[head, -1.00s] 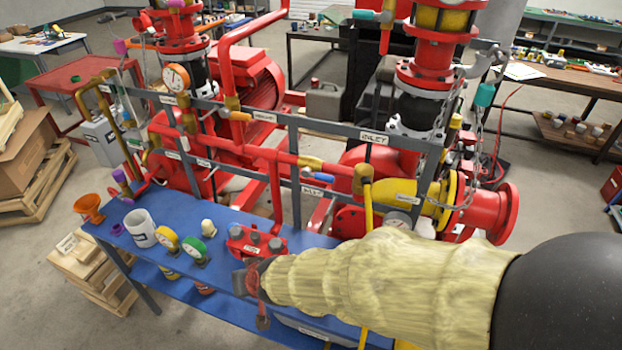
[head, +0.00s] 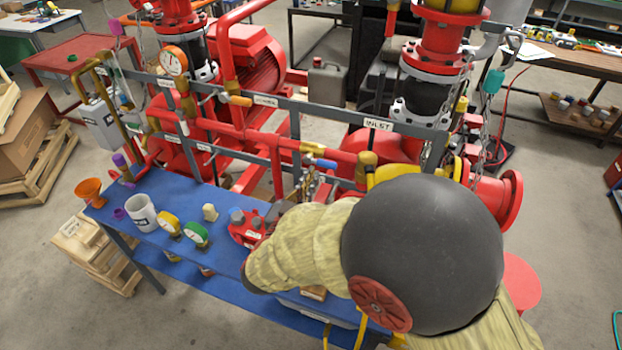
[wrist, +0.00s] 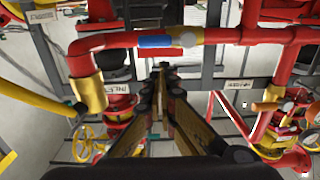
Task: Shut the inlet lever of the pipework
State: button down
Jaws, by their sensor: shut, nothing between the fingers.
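A lever with a blue handle (head: 325,164) and a brass body (head: 312,147) sits on a red horizontal pipe; its handle lies roughly along the pipe. In the wrist view, the blue handle (wrist: 155,41) is near the top middle. An INLET plate (head: 379,124) is on the grey rail, right of this lever in the head view; it shows upside down in the wrist view (wrist: 115,87). My gripper (wrist: 163,68) is shut and empty, its tips just below the blue handle in the picture and seemingly apart from it.
Another lever with an orange handle (head: 238,100) is farther left. A brass elbow (head: 367,165) ends the red pipe. The grey rail (head: 330,112) runs behind.

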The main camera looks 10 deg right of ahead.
aim_at(324, 161)
jog(key=shift+b+x, duration=0.9)
jog(key=shift+x, duration=3.95)
jog(key=shift+w+d+f, duration=0.1)
jog(key=shift+f, duration=0.1)
jog(key=shift+s+d+f+b, duration=0.15)
jog(key=shift+d+f+b, duration=0.05)
jog(key=shift+f+b, duration=0.3)
jog(key=shift+s+d+f+b, duration=0.15)
jog(key=shift+f+b, duration=0.25)
jog(key=shift+f, duration=0.15)
jog(key=shift+f+b, duration=0.9)
jog(key=shift+f, duration=0.4)
jog(key=shift+w+a+f+b, duration=0.8)
jog(key=shift+a+f+b, duration=0.5)
jog(key=shift+f, duration=0.6)
jog(key=d+p+v, duration=0.1)
jog(key=v, duration=0.8)
jog(key=shift+s+p, duration=0.35)
jog(key=shift+d, duration=0.1)
